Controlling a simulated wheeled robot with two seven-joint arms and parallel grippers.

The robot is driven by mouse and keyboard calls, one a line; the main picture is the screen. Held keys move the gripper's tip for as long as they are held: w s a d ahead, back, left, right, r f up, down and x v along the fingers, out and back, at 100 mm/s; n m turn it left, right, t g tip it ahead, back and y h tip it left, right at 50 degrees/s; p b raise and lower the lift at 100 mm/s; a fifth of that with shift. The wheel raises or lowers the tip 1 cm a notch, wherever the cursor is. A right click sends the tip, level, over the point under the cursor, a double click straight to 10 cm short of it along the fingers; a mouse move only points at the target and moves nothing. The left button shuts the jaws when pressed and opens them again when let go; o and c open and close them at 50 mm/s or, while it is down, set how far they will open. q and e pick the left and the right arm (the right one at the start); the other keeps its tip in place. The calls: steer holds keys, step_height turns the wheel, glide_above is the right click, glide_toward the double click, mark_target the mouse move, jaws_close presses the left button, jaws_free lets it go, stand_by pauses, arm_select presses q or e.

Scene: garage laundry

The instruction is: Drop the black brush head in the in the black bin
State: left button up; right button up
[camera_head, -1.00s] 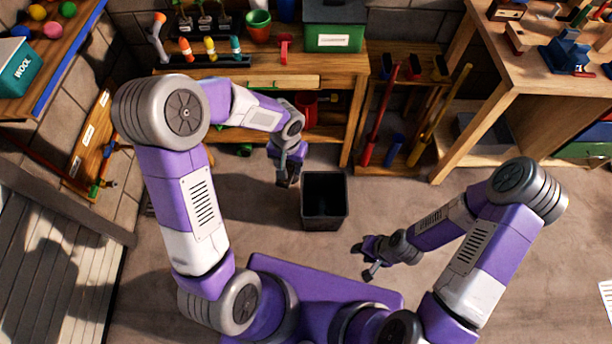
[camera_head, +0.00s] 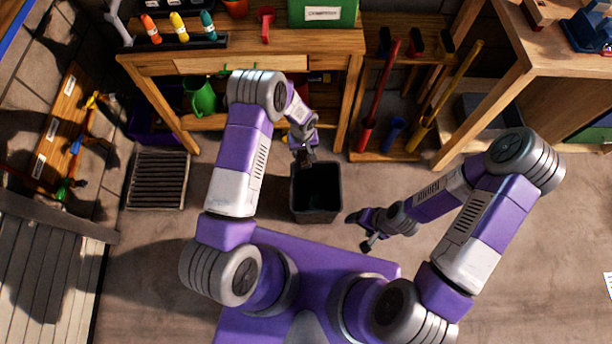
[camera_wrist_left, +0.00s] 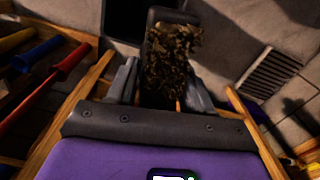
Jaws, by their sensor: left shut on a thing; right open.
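The black brush head (camera_wrist_left: 172,48), with brownish, speckled bristles, is in the left wrist view between the fingers of my left gripper (camera_wrist_left: 160,88). The gripper is shut on it. In the head view my left gripper (camera_head: 305,155) is at the far rim of the black bin (camera_head: 316,212), and the brush head is too small and dark to make out clearly. The open-topped bin stands upright on the floor; its inside is dark. In the left wrist view part of the bin (camera_wrist_left: 126,20) shows beyond the brush head. My right gripper (camera_head: 366,230) is open and empty, right of the bin.
A wooden workbench (camera_head: 245,66) stands behind the bin, with a green watering can (camera_head: 200,97) on its lower shelf. A rack with red and yellow handles (camera_head: 445,108) stands at the back right. A floor grate (camera_head: 158,180) lies left. Floor around the bin is clear.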

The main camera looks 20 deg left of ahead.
arm_select(q)
step_height(320, 180, down, 25)
steer(key=d+n+b, duration=0.1)
steer(key=b, duration=0.9)
steer(key=shift+s+d+f+n, duration=0.15)
steer(key=shift+s+n, duration=0.2)
steer(key=shift+n, duration=0.05)
steer(key=o, duration=1.2)
steer(key=shift+c, duration=0.2)
step_height(320, 180, up, 8)
steer(key=p, duration=0.3)
steer(key=shift+f, duration=0.15)
steer(key=shift+s, duration=0.1)
